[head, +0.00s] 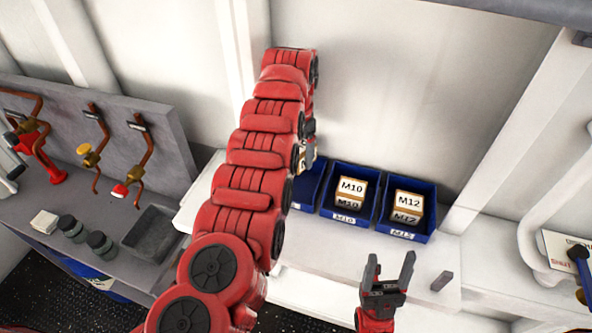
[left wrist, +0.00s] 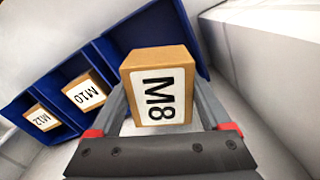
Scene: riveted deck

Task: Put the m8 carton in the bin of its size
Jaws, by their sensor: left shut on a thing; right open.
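The m8 carton (left wrist: 158,95) is a tan box with a white M8 label. It sits between the fingers of my left gripper (left wrist: 160,112), shut on it, in the left wrist view. Behind it is a blue bin (left wrist: 122,36). My left gripper (head: 309,150) is mostly hidden there, above the bin's back; only a sliver of the carton (head: 301,160) shows. My right gripper (head: 390,264) is open and empty, in front of the bins.
The M10 bin (head: 341,218) and M12 bin (head: 402,236) each hold a labelled carton. A small grey block (head: 441,281) lies on the white bench right of my right gripper. Pipes with valves (head: 92,155) stand at the left.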

